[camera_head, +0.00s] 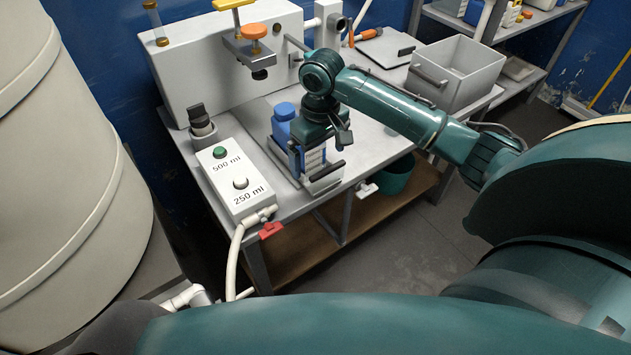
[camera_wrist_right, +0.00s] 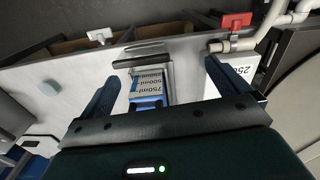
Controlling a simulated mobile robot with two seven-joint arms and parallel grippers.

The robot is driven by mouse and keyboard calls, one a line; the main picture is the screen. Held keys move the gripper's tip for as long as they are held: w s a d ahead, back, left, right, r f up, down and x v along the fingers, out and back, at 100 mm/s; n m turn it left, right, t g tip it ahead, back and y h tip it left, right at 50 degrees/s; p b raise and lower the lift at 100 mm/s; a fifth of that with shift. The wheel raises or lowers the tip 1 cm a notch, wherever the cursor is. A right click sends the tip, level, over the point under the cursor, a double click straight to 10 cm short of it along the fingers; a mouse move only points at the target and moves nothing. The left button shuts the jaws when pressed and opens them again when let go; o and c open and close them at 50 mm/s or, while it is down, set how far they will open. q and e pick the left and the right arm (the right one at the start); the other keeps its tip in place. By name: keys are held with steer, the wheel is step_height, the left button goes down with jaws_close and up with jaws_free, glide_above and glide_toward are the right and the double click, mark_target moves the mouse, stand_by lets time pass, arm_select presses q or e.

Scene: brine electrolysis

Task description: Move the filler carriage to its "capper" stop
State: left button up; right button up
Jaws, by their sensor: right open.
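The piece I take for the filler carriage is a grey metal holder (camera_head: 322,184) on the bench, with a dark bar at its front; it also shows in the right wrist view (camera_wrist_right: 140,56). A blue container (camera_head: 284,111) stands behind it; a label strip reading 750 ml and 500 ml (camera_wrist_right: 150,78) shows beyond my palm. My right gripper (camera_head: 318,160) points down over the holder. Its two blue fingers are spread wide, one on each side of the labelled piece, with gaps visible (camera_wrist_right: 160,82). No stop marked "capper" is readable. My left gripper is out of view.
A control box (camera_head: 229,186) marked 500 ml and 250 ml stands left of the holder. A press head with an orange knob (camera_head: 254,31) hangs behind. A red-handled valve (camera_head: 271,230) and a white-handled valve (camera_head: 366,188) sit at the front edge. A grey bin (camera_head: 457,75) stands right.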

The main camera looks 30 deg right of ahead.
mark_target(328, 170)
steer(key=w+d+r+m, duration=0.1)
steer(key=d+r, duration=0.1)
steer(key=d, duration=0.2)
steer(key=f, duration=1.1)
steer(key=shift+w+a+f, duration=0.2)
steer(key=shift+a+f, duration=0.05)
steer(key=shift+f, duration=0.15)
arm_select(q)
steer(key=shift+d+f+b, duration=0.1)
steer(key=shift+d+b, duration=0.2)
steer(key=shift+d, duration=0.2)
arm_select(e)
steer(key=shift+f, duration=0.6)
steer(key=shift+c, duration=0.3)
